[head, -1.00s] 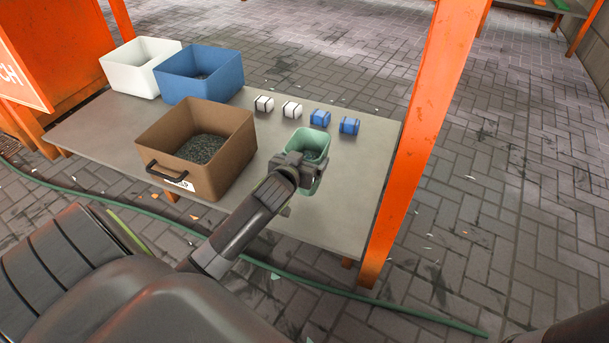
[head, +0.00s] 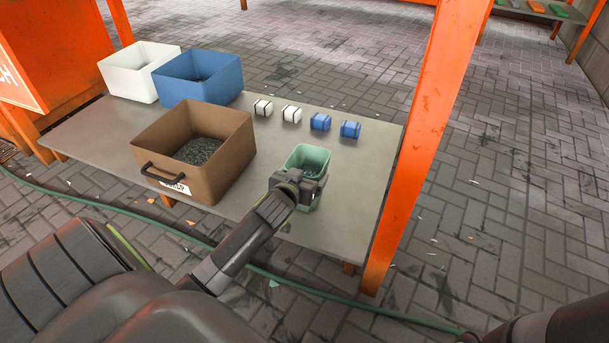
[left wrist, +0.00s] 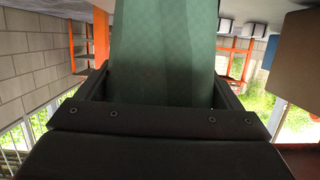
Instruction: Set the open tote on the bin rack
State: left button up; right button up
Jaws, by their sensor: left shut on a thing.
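The open tote is a small green open-topped container (head: 309,157) at the right front of the grey table. My left gripper (head: 300,186) is shut on its near side. The tote is upright, and I cannot tell whether its base touches the table. In the left wrist view the green tote wall (left wrist: 163,55) fills the space between the dark fingers (left wrist: 163,100). A low rack (head: 530,10) with green and orange items stands far off at the top right; I cannot tell whether it is the bin rack. My right gripper is not in view.
The grey table (head: 345,215) holds a brown bin (head: 215,178) with dark granules, a blue bin (head: 220,82), a white bin (head: 125,82) and several small white and blue blocks (head: 320,121). An orange post (head: 420,150) rises right of the tote. A green hose (head: 330,304) crosses the paved floor.

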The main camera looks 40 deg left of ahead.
pick_arm(q)
jog(key=o, duration=1.4)
jog(key=shift+f, duration=0.1)
